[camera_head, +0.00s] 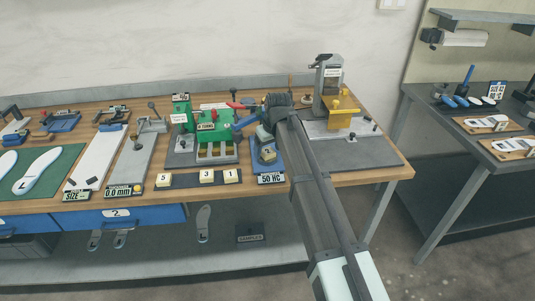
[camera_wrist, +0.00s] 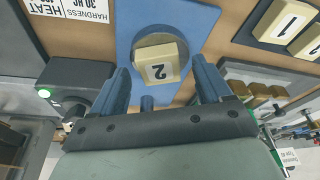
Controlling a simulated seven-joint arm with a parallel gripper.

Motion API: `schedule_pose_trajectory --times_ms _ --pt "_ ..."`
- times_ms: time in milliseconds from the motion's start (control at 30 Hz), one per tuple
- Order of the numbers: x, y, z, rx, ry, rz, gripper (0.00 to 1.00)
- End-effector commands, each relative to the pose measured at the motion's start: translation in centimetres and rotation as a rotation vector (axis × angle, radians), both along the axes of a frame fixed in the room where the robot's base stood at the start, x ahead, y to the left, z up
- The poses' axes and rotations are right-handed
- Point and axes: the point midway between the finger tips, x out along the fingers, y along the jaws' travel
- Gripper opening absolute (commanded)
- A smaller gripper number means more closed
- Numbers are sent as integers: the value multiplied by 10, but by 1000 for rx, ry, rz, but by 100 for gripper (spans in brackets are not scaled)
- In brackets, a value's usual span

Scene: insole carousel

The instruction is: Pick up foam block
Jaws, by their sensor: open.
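A cream foam block marked 2 (camera_wrist: 157,64) lies on a round grey plate set in a blue base (camera_wrist: 205,22) in the wrist view. I cannot tell the height gap between fingertips and block. In the head view my arm hides part of the base, and the gripper (camera_head: 255,127) shows just above it.
Blocks marked 5 (camera_head: 163,180), 3 (camera_head: 206,176) and 1 (camera_head: 231,175) lie on a dark strip to the left. A green machine (camera_head: 205,125) stands behind them. A grey press with a yellow part (camera_head: 340,115) stands to the right. A dark box (camera_wrist: 75,82) is close by.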

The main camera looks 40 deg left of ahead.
Motion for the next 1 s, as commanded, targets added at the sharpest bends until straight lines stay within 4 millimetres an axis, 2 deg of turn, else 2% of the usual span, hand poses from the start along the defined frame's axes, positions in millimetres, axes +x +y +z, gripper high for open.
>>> schedule_pose_trajectory --times_ms 267,900,1000 --pt "0 1 -5 0 0 0 78" --pt "0 1 -5 0 0 0 17" --pt "0 1 -5 0 0 0 14"
